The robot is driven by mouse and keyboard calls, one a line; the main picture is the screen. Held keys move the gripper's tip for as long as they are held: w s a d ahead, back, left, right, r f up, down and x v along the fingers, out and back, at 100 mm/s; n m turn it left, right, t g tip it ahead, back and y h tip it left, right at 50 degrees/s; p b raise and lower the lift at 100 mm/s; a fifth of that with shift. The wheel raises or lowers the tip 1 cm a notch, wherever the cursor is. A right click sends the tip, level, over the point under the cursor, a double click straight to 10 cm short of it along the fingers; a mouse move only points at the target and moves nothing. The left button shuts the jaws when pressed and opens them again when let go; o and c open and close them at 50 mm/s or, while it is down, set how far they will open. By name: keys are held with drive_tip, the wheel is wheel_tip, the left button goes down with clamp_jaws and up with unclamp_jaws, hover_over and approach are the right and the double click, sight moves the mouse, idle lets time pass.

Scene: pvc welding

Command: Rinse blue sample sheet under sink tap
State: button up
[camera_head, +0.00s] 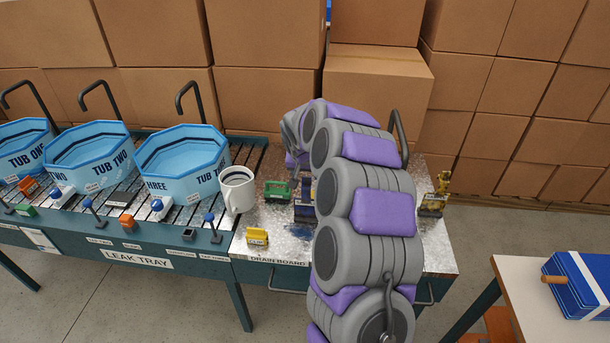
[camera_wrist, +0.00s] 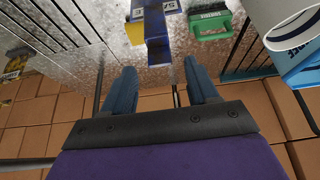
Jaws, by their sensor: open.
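A dark blue upright piece (camera_head: 303,190) with a pale label at its base stands on the metal drain board (camera_head: 275,222); it may be the blue sample sheet, but I cannot be sure. In the wrist view a blue block-like piece (camera_wrist: 157,28) lies just beyond my fingertips. My gripper (camera_wrist: 159,66) is open, with nothing visible between its two blue fingers. In the head view my arm hides most of the gripper. A black curved tap (camera_head: 401,135) rises behind my arm, partly hidden. No running water shows.
A white mug (camera_head: 237,190) stands left of the drain board's middle. A green labelled clip (camera_head: 277,190), a yellow clip (camera_head: 257,237) and a gold figure (camera_head: 438,190) stand on the board. Blue tubs (camera_head: 183,160) line the left. Cardboard boxes (camera_head: 265,105) wall off the back.

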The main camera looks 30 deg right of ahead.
drive_tip(key=s+a+r+n+g+y+p, duration=0.1)
drive_tip(key=s+a+r+n+p, duration=0.1)
drive_tip(key=s+a+r, duration=0.95)
drive_tip(key=s+a+f+n+g, duration=0.1)
drive_tip(key=s+a, duration=0.2)
drive_tip(key=s, duration=0.9)
drive_tip(key=s+a+f+n+g+y, duration=0.1)
drive_tip(key=s+a+n+g, duration=0.1)
drive_tip(key=s, duration=1)
drive_tip(key=s+a+n+g, duration=0.1)
drive_tip(key=s+a, duration=0.3)
drive_tip(key=s, duration=0.8)
drive_tip(key=shift+a+f+n+g+y, duration=0.4)
drive_tip(key=shift+g, duration=0.1)
